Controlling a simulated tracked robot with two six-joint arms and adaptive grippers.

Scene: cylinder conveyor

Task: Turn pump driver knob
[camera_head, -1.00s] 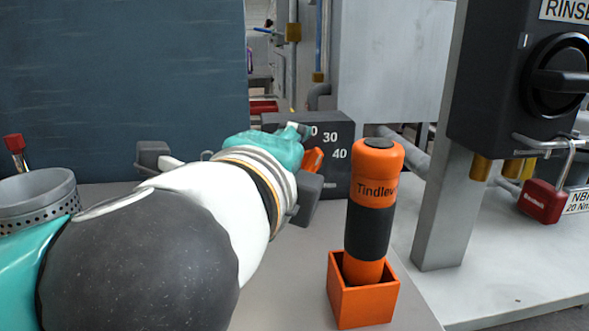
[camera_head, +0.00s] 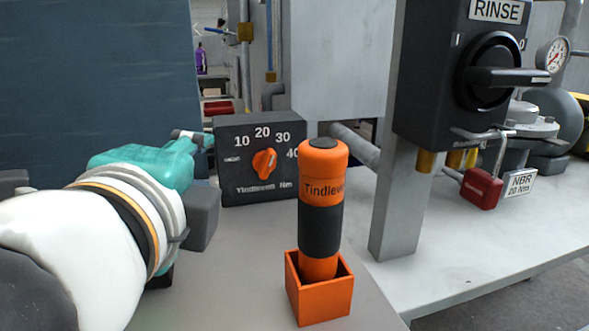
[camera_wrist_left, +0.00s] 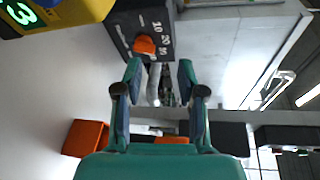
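The orange pump driver knob (camera_head: 264,163) is on the front of a dark box (camera_head: 235,190) marked 10 to 40 and "Tindlevell Nm". Its pointer looks turned upward, near 20. In the left wrist view the knob (camera_wrist_left: 144,45) shows beyond and slightly left of my fingers. My left gripper (camera_head: 198,138) is left of the knob, in front of the box's left edge. The left wrist view shows its two fingers (camera_wrist_left: 160,75) apart with nothing between them. My right gripper is not in view.
An orange and black driver (camera_head: 321,215) stands in an orange holder (camera_head: 325,300) right of the box. A grey post (camera_head: 398,215) carries a black RINSE switch (camera_head: 490,75) with a red padlock (camera_head: 481,188). A yellow device with green digits (camera_wrist_left: 60,12) shows in the left wrist view.

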